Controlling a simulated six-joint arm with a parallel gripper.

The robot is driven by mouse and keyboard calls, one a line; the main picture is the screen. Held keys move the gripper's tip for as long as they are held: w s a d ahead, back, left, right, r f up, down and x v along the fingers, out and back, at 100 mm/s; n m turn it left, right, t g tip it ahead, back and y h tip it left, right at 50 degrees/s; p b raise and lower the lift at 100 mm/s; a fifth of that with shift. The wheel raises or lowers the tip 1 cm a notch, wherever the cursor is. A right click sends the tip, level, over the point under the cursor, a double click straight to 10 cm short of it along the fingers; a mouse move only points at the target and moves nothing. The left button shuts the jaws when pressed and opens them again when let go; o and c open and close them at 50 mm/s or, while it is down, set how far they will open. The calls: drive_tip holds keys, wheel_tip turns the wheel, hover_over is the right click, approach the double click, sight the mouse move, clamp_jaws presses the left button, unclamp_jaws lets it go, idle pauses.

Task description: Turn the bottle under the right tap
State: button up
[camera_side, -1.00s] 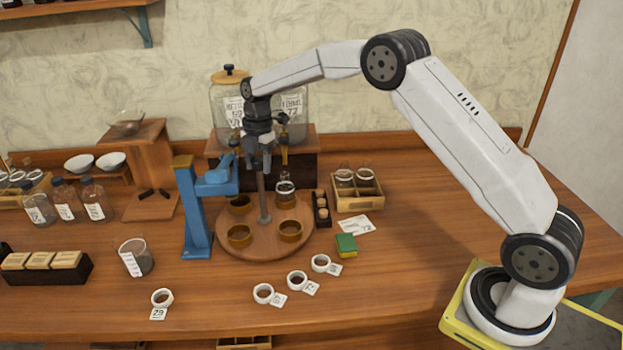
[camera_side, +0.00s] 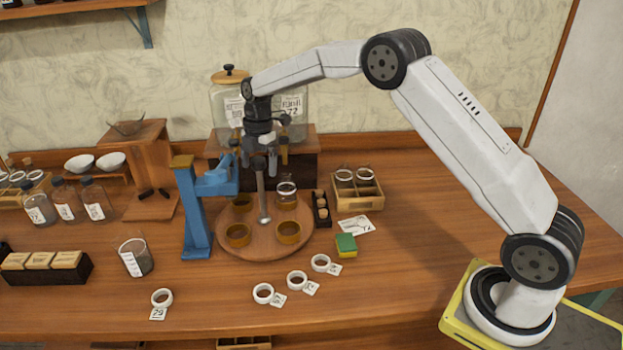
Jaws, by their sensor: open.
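A round wooden turntable (camera_side: 264,246) stands on the table with a metal post (camera_side: 262,195) at its middle. A clear bottle (camera_side: 286,188) with a white band stands upright in the back right holder; the other holders look empty. Two glass jars stand behind, the left one (camera_side: 228,100) and the right one (camera_side: 293,125). The right brass tap (camera_side: 284,155) is above and behind the bottle. My gripper (camera_side: 260,158) points down, open, at the top of the post. Its fingers partly hide the left tap, and I cannot tell whether they touch the post.
A blue stand (camera_side: 194,215) reaches over the turntable's left edge. A small dark rack (camera_side: 321,208) and a wooden crate (camera_side: 357,192) with glass jars stand at right. A green and yellow sponge (camera_side: 346,244) and several white rings (camera_side: 297,281) lie in front. The right table is clear.

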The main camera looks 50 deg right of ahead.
drive_tip(key=shift+r, duration=0.15)
drive_tip(key=shift+r, duration=3.35)
drive_tip(key=s+a+f+m+t, duration=0.1)
drive_tip(key=s+f+m, duration=0.3)
drive_tip(key=s+m, duration=0.6)
drive_tip(key=s+a+f+m+t+h, duration=0.1)
drive_tip(key=s+f+m, duration=0.3)
drive_tip(key=s+m, duration=0.6)
drive_tip(key=s, duration=0.9)
drive_tip(key=shift+s+f+t, duration=0.15)
drive_tip(key=shift+t, duration=0.25)
